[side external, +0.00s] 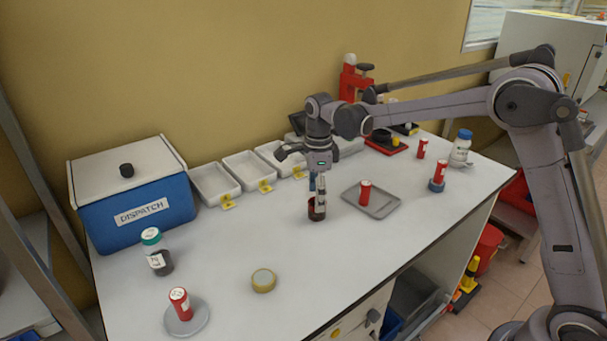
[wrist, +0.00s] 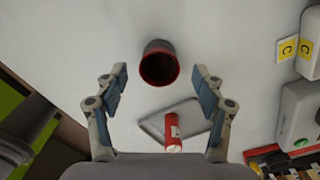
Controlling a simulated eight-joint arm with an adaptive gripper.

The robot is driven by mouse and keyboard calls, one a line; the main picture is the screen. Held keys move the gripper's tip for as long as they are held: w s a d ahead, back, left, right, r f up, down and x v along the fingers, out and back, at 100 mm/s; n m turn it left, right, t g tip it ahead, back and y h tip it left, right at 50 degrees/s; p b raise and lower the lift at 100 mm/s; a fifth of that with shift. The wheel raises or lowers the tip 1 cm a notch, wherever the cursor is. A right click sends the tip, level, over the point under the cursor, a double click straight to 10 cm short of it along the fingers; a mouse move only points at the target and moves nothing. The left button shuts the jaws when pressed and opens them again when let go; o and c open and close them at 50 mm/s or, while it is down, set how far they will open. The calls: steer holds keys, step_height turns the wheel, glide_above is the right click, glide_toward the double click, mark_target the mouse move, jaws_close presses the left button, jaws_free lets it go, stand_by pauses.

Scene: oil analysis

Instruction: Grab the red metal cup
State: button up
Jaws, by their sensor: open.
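The red metal cup (side external: 316,212) stands upright on the white bench, dark red with part of it hidden behind my gripper (side external: 318,188). In the wrist view the cup (wrist: 158,66) shows a bright red rim, a dark inside and a greyish outer wall. My gripper (wrist: 159,82) is open and empty, pointing down over the cup. The cup appears between the two fingers, slightly toward the top of the picture, with a gap on both sides. I cannot tell the exact height of the fingertips over the rim.
A grey tray (side external: 381,209) with a red labelled canister (side external: 365,193) lies just right of the cup. White bins (side external: 214,184) line the wall. A blue dispatch box (side external: 140,212), a green-capped jar (side external: 156,252) and a tape roll (side external: 263,281) are to the left.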

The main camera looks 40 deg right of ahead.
step_height(320, 180, down, 4)
steer(key=shift+s+f, duration=0.1)
steer(key=c, duration=1.3)
steer(key=shift+o, duration=0.2)
